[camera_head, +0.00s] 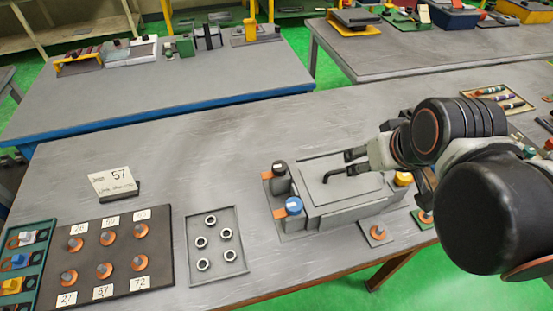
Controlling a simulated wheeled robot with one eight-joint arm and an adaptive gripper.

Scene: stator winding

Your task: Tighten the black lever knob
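The grey fixture block (335,208) stands on the table at the centre right. A bent dark lever (335,174) shows on its top. A black knob (279,168) stands on a dark post at the block's left rear corner; I cannot tell whether the lever or this is the black lever knob. My gripper (354,163) comes in from the right above the block. Its fingertips appear apart, beside the lever's right end. I cannot tell whether they touch it. My wrist hides the block's right rear part.
A blue knob (294,205) is at the block's front left and a yellow knob (403,178) at its right.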

